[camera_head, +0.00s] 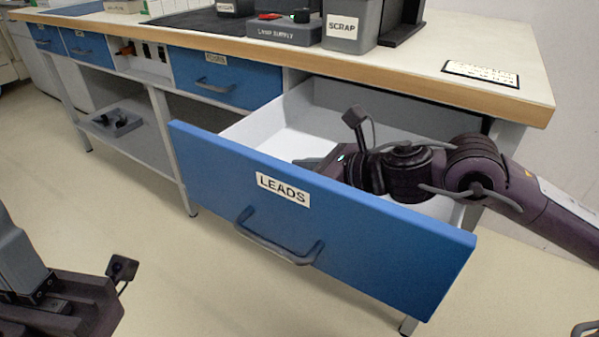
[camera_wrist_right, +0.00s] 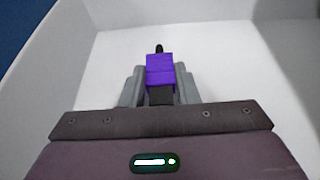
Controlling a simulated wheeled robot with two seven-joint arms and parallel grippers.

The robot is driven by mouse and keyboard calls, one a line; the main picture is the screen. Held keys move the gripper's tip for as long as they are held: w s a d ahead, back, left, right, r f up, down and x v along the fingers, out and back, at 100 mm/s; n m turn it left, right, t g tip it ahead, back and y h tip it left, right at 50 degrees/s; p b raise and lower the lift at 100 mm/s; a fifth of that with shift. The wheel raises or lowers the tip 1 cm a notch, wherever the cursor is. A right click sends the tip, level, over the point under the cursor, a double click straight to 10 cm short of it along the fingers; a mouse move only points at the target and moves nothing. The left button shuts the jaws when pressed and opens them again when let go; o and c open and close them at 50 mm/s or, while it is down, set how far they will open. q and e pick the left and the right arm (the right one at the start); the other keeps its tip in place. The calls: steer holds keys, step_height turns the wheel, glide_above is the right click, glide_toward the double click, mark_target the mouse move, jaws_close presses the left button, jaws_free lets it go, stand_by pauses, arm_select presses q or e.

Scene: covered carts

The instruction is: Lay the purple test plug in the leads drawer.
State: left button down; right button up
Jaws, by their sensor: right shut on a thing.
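The purple test plug (camera_wrist_right: 160,68) is between the fingers of my right gripper (camera_wrist_right: 160,85) in the right wrist view, with a dark tip pointing away. The gripper is shut on it. The leads drawer (camera_head: 345,232) is pulled open, with a blue front and white inside. My right arm reaches over its right side, and the gripper is down inside it, mostly hidden behind the drawer front in the head view. The drawer's white floor (camera_wrist_right: 225,60) shows beyond the plug; whether the plug touches it I cannot tell. My left arm shows at the lower left; its fingertips are not visible.
The bench top (camera_head: 520,60) runs above the drawer, with a grey scrap bin (camera_head: 350,28) and a lamp supply (camera_head: 284,30) on it. Another blue drawer (camera_head: 226,80) to the left is shut. A lower shelf (camera_head: 150,130) holds a dark tray. The floor in front is clear.

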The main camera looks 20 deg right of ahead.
steer(key=o, duration=1)
steer(key=shift+f, duration=0.3)
steer(key=shift+c, duration=0.2)
steer(key=shift+r, duration=0.15)
